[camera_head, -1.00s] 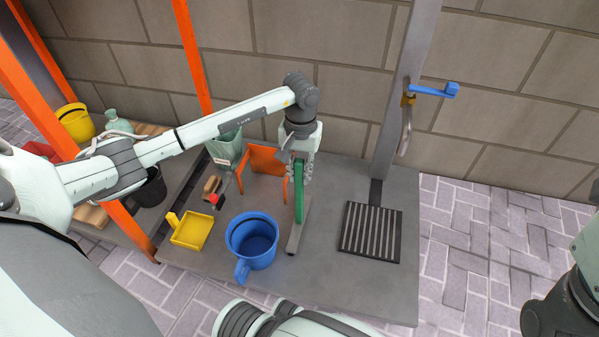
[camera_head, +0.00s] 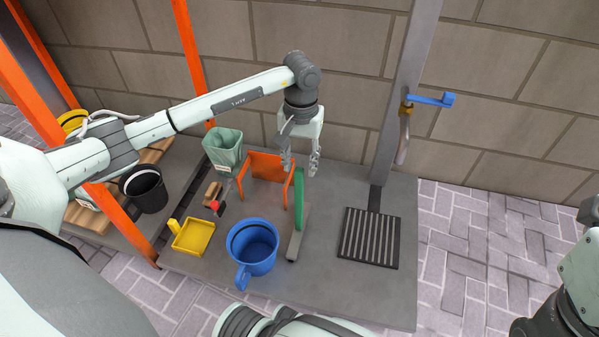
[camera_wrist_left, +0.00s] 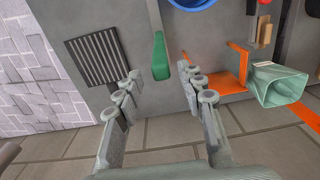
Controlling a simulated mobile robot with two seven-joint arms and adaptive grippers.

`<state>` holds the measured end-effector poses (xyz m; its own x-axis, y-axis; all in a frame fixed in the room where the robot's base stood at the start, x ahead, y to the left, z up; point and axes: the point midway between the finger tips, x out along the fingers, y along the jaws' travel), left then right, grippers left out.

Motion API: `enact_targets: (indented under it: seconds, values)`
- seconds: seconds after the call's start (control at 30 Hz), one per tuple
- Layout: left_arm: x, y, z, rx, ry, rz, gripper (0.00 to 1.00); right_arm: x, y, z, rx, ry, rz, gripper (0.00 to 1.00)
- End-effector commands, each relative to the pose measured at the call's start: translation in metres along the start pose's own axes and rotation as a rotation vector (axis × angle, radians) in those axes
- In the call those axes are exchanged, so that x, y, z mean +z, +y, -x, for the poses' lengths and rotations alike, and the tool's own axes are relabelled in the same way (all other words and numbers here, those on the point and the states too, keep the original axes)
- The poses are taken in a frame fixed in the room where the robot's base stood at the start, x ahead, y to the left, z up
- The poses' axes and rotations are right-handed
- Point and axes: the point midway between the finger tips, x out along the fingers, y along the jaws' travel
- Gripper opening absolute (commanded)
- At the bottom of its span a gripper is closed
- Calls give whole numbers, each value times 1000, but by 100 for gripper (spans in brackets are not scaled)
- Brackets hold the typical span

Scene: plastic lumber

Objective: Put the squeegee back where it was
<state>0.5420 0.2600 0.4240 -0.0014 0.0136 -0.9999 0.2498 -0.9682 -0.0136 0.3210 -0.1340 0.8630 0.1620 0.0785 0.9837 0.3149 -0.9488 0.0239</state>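The squeegee has a green handle (camera_head: 299,198) and a grey head (camera_head: 297,240). Its head rests on the grey platform and its handle stands up beside the right end of the orange rack (camera_head: 268,168); I cannot tell whether they touch. My left gripper (camera_head: 301,166) is open and empty, just above and behind the handle top. In the left wrist view the green handle (camera_wrist_left: 160,58) lies ahead of the open fingertips (camera_wrist_left: 161,82), in line with the gap between them and apart from both. My right gripper is not in view.
On the platform (camera_head: 340,300) stand a blue bucket (camera_head: 252,248), a yellow dustpan (camera_head: 193,237), a red-tipped brush (camera_head: 214,200) and a pale green bin (camera_head: 224,148). A dark drain grate (camera_head: 370,238) is at right.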

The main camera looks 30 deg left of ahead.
Motion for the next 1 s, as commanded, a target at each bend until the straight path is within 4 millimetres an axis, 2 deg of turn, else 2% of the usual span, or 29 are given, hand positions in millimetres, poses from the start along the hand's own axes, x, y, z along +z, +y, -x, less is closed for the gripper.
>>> enact_targets:
  seconds: [0.03,0.1,0.3,0.47,0.77,0.87,0.97,1.0]
  values:
    - [-1,-1,15,-1,5,1,39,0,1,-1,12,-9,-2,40]
    - [-1,0,28,-1,4,-1,39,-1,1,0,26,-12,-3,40]
    - [0,0,51,-1,1,1,39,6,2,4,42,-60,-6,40]
    - [0,0,56,-1,-1,0,39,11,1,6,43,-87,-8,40]
    - [3,4,54,12,-8,3,39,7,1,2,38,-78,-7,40]
    - [21,28,47,80,-49,24,39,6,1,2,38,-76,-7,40]
    - [61,77,41,227,-156,85,39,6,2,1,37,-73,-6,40]
    - [84,102,41,304,-224,123,39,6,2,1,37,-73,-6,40]
